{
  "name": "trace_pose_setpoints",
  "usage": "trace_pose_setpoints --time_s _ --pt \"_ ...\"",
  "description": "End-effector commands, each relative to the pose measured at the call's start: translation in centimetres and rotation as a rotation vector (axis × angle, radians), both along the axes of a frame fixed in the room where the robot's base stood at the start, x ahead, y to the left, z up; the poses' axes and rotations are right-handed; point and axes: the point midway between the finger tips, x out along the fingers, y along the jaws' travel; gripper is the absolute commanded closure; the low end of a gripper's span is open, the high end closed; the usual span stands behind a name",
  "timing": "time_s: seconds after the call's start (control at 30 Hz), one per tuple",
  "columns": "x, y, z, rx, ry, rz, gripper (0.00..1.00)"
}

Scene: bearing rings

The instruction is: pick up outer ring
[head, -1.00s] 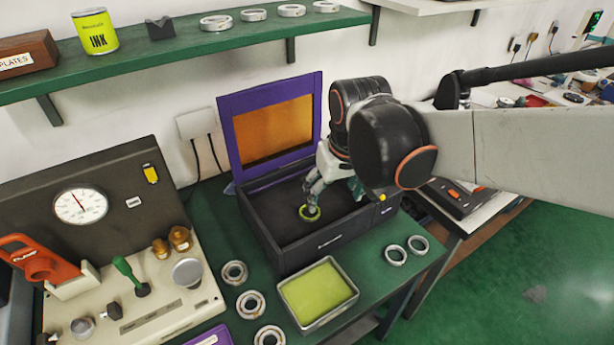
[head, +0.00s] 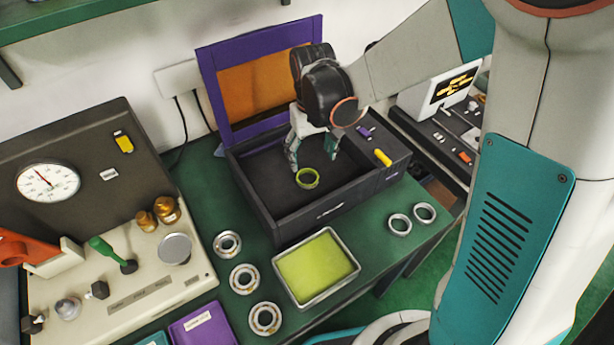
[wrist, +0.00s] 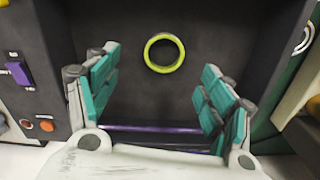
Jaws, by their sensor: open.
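A yellow-green ring (head: 307,179) lies on the dark floor of the open box (head: 345,213). It also shows in the wrist view (wrist: 148,63), beyond my fingertips and roughly between them. My gripper (head: 313,155) is over the box, behind the ring in the head view. In the wrist view my gripper (wrist: 160,78) has its teal fingers spread wide, with nothing between them. Two plain grey rings, a left one (head: 390,226) and a right one (head: 415,213), lie on the green bench right of the box. I cannot tell which ring is the outer ring.
A tray of yellow-green liquid (head: 349,284) stands in front of the box. Several bearings (head: 233,279) lie left of it. A raised purple-framed lid (head: 208,80) stands at the box's back. A gauge panel (head: 95,140) fills the left.

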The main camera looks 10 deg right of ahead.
Motion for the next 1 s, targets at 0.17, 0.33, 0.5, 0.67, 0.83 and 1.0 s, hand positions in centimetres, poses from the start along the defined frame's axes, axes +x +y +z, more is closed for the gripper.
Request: trace_pose_setpoints --time_s 0.17,0.33,0.5,0.67,0.83,1.0 --pt "0.0 0.0 -2.5 0.0 0.0 0.0 0.26" --pt "0.0 0.1 -3.2 0.0 0.0 0.0 0.26" --pt "0.0 0.5 -4.9 0.0 0.0 0.001 0.26" --pt "0.0 0.8 -7.3 0.0 0.0 0.0 0.26" --pt "-0.1 0.8 -8.2 0.0 -0.001 0.0 0.26" --pt "-0.1 0.8 -8.1 0.0 0.0 0.0 0.28"
